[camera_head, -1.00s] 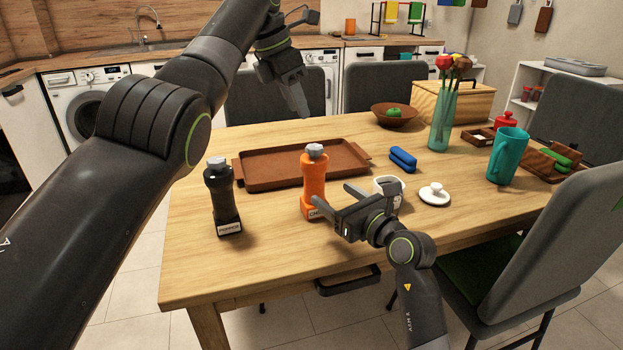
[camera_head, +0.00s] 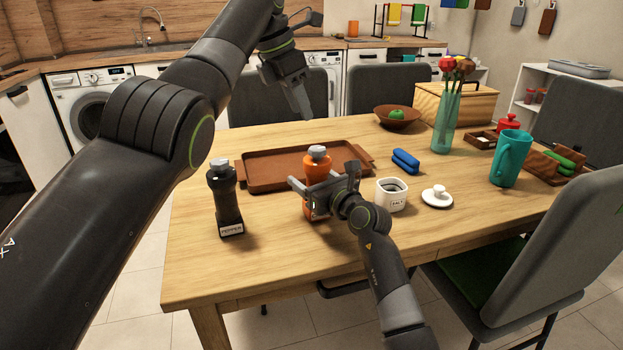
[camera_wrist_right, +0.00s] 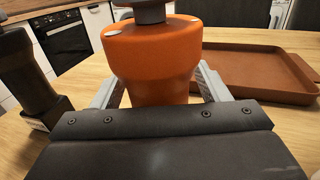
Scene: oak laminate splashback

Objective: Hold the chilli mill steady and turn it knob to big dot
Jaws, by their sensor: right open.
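The orange chilli mill (camera_head: 316,169) stands upright on the table with a grey knob (camera_head: 318,151) on top. My right gripper (camera_head: 322,182) is open, with one finger on each side of the mill's body; it hides part of the body and its label. In the right wrist view, the mill (camera_wrist_right: 150,62) fills the space between the fingers (camera_wrist_right: 158,90), and small pale dots show on its top. The knob (camera_wrist_right: 146,12) is cut off there. My left gripper (camera_head: 302,104) hangs above the tray's far side, away from the mill; its finger gap cannot be made out.
A black pepper mill (camera_head: 226,200) stands to the left. A brown tray (camera_head: 262,182) lies behind the chilli mill. A white pot (camera_head: 391,199), its lid (camera_head: 437,198) and a blue object (camera_head: 405,161) are to the right. The front table strip (camera_head: 260,270) is clear.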

